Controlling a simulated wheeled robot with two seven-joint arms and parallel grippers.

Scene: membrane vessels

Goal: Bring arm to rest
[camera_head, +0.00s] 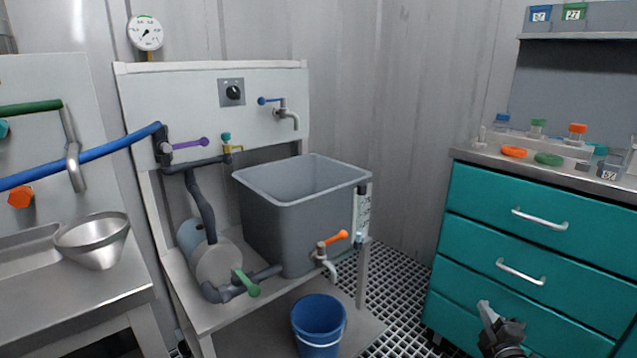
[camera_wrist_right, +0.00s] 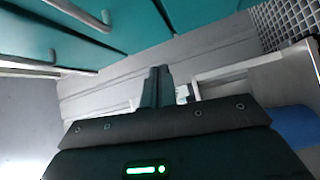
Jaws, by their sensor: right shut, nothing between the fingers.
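My right gripper (camera_head: 489,312) shows at the bottom right of the head view, in front of the teal drawer cabinet (camera_head: 487,282). In the right wrist view its fingers (camera_wrist_right: 157,86) are together with nothing between them. The teal drawers show at the top left of that view, apart from the fingers. My left gripper is not in the head view.
A grey tank (camera_head: 290,215) stands on a bench with a pump (camera_head: 215,262) and valves. A blue bucket (camera_head: 318,325) is below its tap. A steel funnel (camera_head: 92,243) sits on the left counter. Open grating floor (camera_head: 400,270) lies between bench and cabinet.

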